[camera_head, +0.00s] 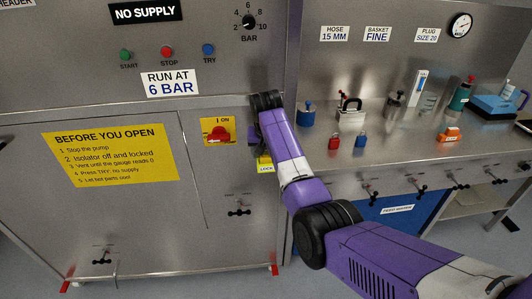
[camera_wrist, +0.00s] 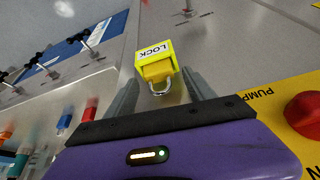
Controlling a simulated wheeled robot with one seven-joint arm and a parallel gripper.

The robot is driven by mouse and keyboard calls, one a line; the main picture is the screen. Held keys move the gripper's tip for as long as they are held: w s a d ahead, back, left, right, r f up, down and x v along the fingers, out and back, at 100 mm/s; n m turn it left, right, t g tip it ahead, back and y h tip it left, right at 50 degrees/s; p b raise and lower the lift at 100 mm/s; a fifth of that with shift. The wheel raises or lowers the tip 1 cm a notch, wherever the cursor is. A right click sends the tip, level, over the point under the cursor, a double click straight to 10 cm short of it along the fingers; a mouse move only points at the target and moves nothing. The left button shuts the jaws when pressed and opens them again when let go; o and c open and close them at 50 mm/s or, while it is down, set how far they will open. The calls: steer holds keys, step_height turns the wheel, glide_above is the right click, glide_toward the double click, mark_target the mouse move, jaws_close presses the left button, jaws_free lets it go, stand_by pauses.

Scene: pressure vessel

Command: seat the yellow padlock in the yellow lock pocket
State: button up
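The yellow lock pocket (camera_head: 266,168), marked LOCK, is on the panel front below the red switch in the head view. It shows at the centre of the wrist view (camera_wrist: 168,46). The yellow padlock (camera_wrist: 158,72) is at the pocket, its body against or partly inside it and its metal shackle towards me; how deep it sits I cannot tell. My gripper (camera_wrist: 161,82) is open, with one finger on each side of the padlock and gaps visible. In the head view my gripper (camera_head: 257,140) is partly hidden by my wrist.
A red rotary switch (camera_head: 218,132) on a yellow plate is close left of my gripper. Right of my arm, a steel bench holds a red padlock (camera_head: 334,142), a blue padlock (camera_head: 360,141) and an orange item (camera_head: 449,134). Valve handles (camera_head: 239,210) stick out below.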

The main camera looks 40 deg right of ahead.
steer(key=b+v, duration=0.1)
steer(key=v, duration=1.1)
steer(key=s+a+f+n+t, duration=0.1)
steer(key=s+a+f, duration=0.1)
steer(key=f, duration=0.6)
steer(key=s+a+f+n+t, duration=0.1)
steer(key=s+a+f, duration=0.15)
steer(key=f, duration=0.65)
steer(key=s+a+f+n+t, duration=0.1)
steer(key=s+a+f+t, duration=0.2)
steer(key=s, duration=0.4)
steer(key=s+a+f+n, duration=0.2)
steer(key=s+a+f, duration=0.25)
steer(key=s, duration=0.25)
steer(key=s+a+f+n+t, duration=0.1)
steer(key=s+a+f+t, duration=0.1)
steer(key=s+a, duration=0.4)
steer(key=s+a+r+n+t+y, duration=0.1)
steer(key=s+a+r+t, duration=0.1)
steer(key=s+r, duration=0.7)
steer(key=s+a+r+n+t+y, duration=0.1)
steer(key=s+a+r+t+y, duration=0.1)
steer(key=s+a+r, duration=0.3)
steer(key=r+v, duration=0.1)
steer(key=v, duration=0.8)
steer(key=shift+r, duration=0.4)
